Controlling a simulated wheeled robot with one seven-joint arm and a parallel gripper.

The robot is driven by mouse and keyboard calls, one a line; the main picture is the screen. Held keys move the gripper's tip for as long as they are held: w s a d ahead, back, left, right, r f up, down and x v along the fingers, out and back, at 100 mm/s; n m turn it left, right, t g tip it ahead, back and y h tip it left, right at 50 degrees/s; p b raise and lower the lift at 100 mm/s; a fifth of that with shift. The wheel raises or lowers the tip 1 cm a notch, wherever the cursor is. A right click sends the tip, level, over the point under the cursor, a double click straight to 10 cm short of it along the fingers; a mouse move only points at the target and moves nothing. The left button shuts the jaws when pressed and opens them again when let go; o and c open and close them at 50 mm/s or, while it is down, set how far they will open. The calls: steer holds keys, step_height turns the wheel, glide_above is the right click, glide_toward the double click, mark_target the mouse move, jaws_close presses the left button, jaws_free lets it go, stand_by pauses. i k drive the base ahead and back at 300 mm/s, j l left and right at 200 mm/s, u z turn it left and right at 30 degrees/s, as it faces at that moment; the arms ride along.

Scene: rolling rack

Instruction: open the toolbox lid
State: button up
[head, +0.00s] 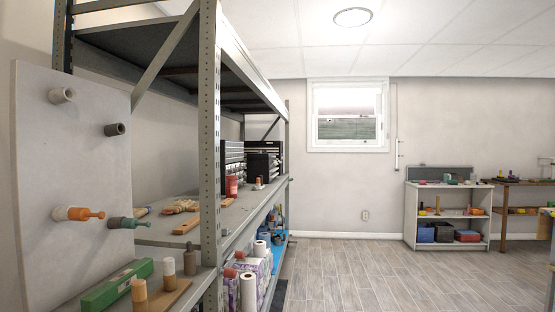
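I cannot tell for certain which thing is the toolbox. Black and grey cases with drawer-like fronts (264,166) stand on the rack's middle shelf, towards its far end. A long green box (117,287) lies on the near shelf at the lower left, and its top looks closed. Small blue (425,235) and red (467,236) boxes sit low in the white shelf unit at the far right. My gripper is not in the head view.
The grey metal rack (210,150) fills the left side, with an upright post close by. A pale panel with pegs (75,180) stands at the near left. Paper rolls (248,292) stand on the lower shelf. The wood-look floor (350,275) is clear to the right.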

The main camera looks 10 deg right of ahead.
mark_target(256, 156)
steer(key=i+l+z, duration=0.1)
steer(key=i+z, duration=0.35)
steer(key=i, duration=5.3)
